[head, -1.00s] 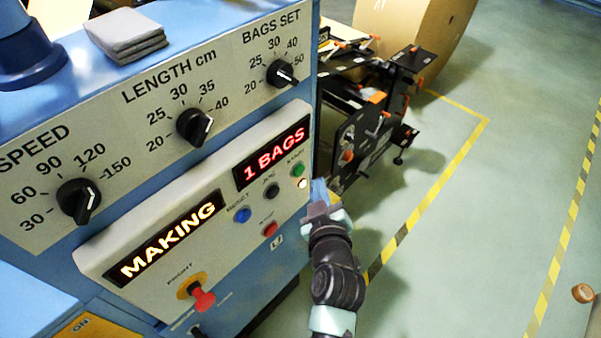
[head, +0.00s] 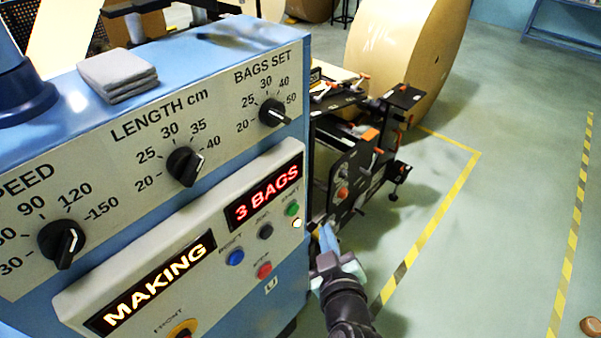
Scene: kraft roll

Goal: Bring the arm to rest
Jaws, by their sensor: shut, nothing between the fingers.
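My gripper (head: 328,236) is in the lower middle of the head view, just right of the control panel's edge. It is shut and holds nothing, and it looks apart from the panel. My dark arm runs from it down to the bottom edge. The control panel (head: 189,254) is on the blue machine (head: 210,45). Its orange display (head: 158,285) reads MAKING and its red display (head: 264,194) reads 3 BAGS. A lamp near the green button (head: 292,209) is lit.
A large kraft roll (head: 408,42) stands behind a black roll stand (head: 358,160) beyond my gripper. A folded grey cloth (head: 118,75) lies on the machine top. A small brown object (head: 591,326) lies lower right.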

